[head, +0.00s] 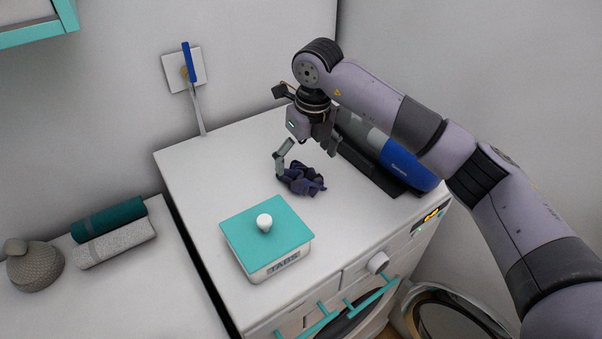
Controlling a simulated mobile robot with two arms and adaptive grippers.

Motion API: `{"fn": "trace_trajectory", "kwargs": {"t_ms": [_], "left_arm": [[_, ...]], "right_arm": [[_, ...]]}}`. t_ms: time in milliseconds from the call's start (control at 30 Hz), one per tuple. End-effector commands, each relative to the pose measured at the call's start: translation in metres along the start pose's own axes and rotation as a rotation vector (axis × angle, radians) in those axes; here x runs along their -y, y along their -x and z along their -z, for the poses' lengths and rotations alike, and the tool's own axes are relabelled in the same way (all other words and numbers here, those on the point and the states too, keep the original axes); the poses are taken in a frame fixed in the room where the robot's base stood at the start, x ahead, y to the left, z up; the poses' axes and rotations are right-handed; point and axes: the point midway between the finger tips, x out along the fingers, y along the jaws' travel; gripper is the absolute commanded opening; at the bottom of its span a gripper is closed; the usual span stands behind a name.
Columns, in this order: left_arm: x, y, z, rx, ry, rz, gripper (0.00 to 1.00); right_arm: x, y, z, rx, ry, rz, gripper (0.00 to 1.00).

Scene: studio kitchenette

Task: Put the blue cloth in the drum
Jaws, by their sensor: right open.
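The blue cloth (302,180) lies crumpled on top of the white washing machine (203,186). My right gripper (304,157) is open just above the cloth, with one finger at its left edge. I cannot tell whether that finger touches it. The machine's round door (447,318) stands open at the lower right. The drum opening (347,324) shows only partly at the bottom edge, behind teal bars; its inside is hidden. My left gripper is not in view.
A teal-lidded box (257,238) with a white knob stands in front of the cloth. A blue and grey cylindrical device (405,166) lies on a dark base to the right, under my right arm. Rolled towels (112,232) and a woven pot (33,265) sit on the left counter.

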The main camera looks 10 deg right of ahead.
Motion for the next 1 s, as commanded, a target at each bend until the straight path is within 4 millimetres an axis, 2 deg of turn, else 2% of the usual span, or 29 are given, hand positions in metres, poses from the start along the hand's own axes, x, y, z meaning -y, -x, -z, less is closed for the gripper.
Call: {"fn": "trace_trajectory", "kwargs": {"t_ms": [167,333,500,733,1000], "left_arm": [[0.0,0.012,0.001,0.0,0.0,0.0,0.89],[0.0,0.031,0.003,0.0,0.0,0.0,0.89],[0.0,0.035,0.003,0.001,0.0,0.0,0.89],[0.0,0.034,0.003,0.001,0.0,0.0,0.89],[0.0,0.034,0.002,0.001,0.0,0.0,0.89]], "right_arm": [[-0.001,-0.01,0.0,-0.004,0.0,-0.001,0.94],[-0.003,-0.033,-0.001,-0.005,0.001,-0.002,0.94],[-0.002,-0.052,-0.001,0.001,0.0,-0.001,0.94],[-0.002,-0.055,-0.001,0.002,0.0,0.0,0.94],[-0.002,-0.054,-0.001,0.002,0.0,-0.001,0.77]]}}
